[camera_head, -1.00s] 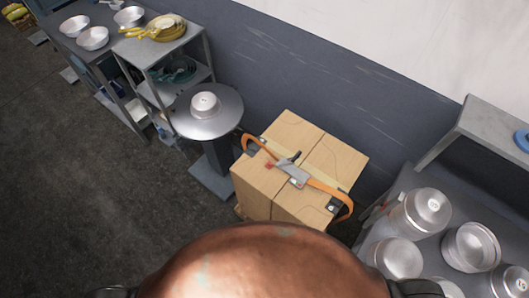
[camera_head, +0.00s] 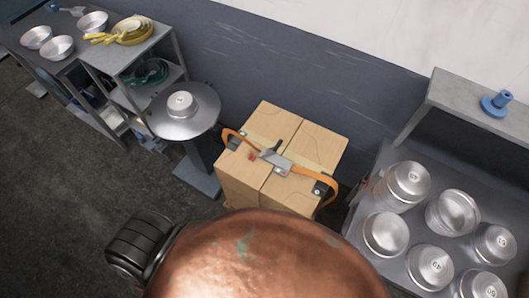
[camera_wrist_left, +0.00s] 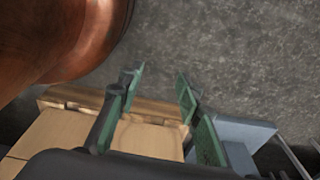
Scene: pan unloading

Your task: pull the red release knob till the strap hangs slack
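The red release knob (camera_head: 253,155) is a small red piece at the left end of a grey metal buckle (camera_head: 280,165) on top of a cardboard-brown box stack (camera_head: 268,122). An orange strap (camera_head: 328,186) runs across the top and bows outward at both sides; I cannot tell how tight it is. My left gripper (camera_wrist_left: 160,73) shows in the left wrist view with its two green-padded fingers apart and nothing between them. Wooden-looking box tops lie below and behind its fingers there. The knob is not seen in that view. My right gripper is not in view.
A round grey pedestal table (camera_head: 205,118) with a metal pan (camera_head: 181,104) stands left of the boxes. A grey table (camera_head: 362,240) with several metal pans is at right, under a shelf (camera_head: 455,97) holding a blue object (camera_head: 497,102). A shelf unit (camera_head: 130,50) stands at upper left.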

